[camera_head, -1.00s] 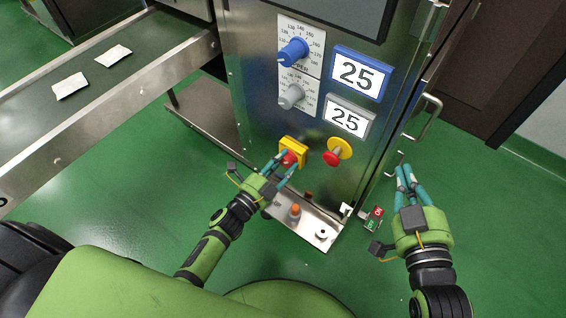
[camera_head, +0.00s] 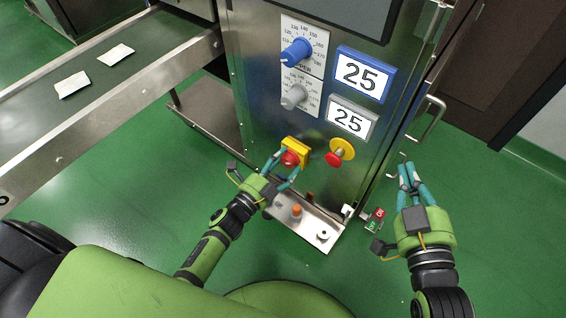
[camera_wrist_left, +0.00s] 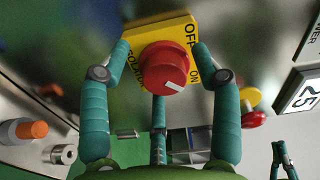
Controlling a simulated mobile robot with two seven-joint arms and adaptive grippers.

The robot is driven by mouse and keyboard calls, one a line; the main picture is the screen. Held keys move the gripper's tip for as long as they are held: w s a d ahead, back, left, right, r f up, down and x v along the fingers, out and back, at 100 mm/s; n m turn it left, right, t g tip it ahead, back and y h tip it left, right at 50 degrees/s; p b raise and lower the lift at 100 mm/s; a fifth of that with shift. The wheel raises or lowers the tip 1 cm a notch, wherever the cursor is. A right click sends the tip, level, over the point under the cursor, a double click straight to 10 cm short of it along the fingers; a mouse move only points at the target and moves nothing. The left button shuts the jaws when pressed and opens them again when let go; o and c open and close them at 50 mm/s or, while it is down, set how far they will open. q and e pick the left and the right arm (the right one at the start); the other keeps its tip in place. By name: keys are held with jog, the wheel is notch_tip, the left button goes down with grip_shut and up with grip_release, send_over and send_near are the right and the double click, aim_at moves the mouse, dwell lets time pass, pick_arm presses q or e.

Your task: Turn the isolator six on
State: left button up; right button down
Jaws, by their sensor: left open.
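The isolator is a red round knob on a yellow plate (camera_head: 297,146), low on the machine's steel front. In the left wrist view the red knob (camera_wrist_left: 165,68) has a white mark pointing to the lower right, and the yellow plate (camera_wrist_left: 146,32) reads OFF at the top and ON at the right. My left gripper (camera_head: 283,168) is open, its fingers around the knob; in the wrist view its fingertips (camera_wrist_left: 160,52) lie on either side of it. Whether they touch it is unclear. My right gripper (camera_head: 405,170) is apart from the panel, fingers close together and empty.
A red emergency button on a yellow disc (camera_head: 340,153) sits just right of the isolator. Blue (camera_head: 297,51) and grey (camera_head: 293,97) dials and two "25" displays are above. A door handle (camera_head: 431,118) stands near my right gripper. A conveyor (camera_head: 130,75) is at left.

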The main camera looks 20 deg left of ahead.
pick_arm(q)
jog(key=v, duration=1.2)
jog(key=shift+r, duration=0.1)
